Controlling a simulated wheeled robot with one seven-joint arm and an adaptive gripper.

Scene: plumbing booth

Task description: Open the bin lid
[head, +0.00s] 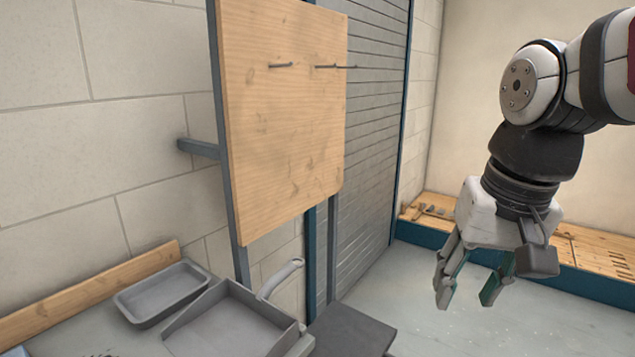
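A dark grey flat-topped thing (345,332) stands at the bottom centre, just right of the bench. It looks like the bin with its lid lying flat and closed, but only its top shows and the lower part is cut off by the picture's edge. My gripper (467,288) hangs at the right, pointing down over the floor. Its fingers are spread with nothing between them. It is apart from the dark top, to the right of it and higher in the picture.
The bench at the lower left holds a shallow grey tray (162,293) and a larger grey open tray (230,325) with a curved handle (281,276) by it. A wooden board (280,120) with pegs stands behind. The pale floor (420,275) between is clear.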

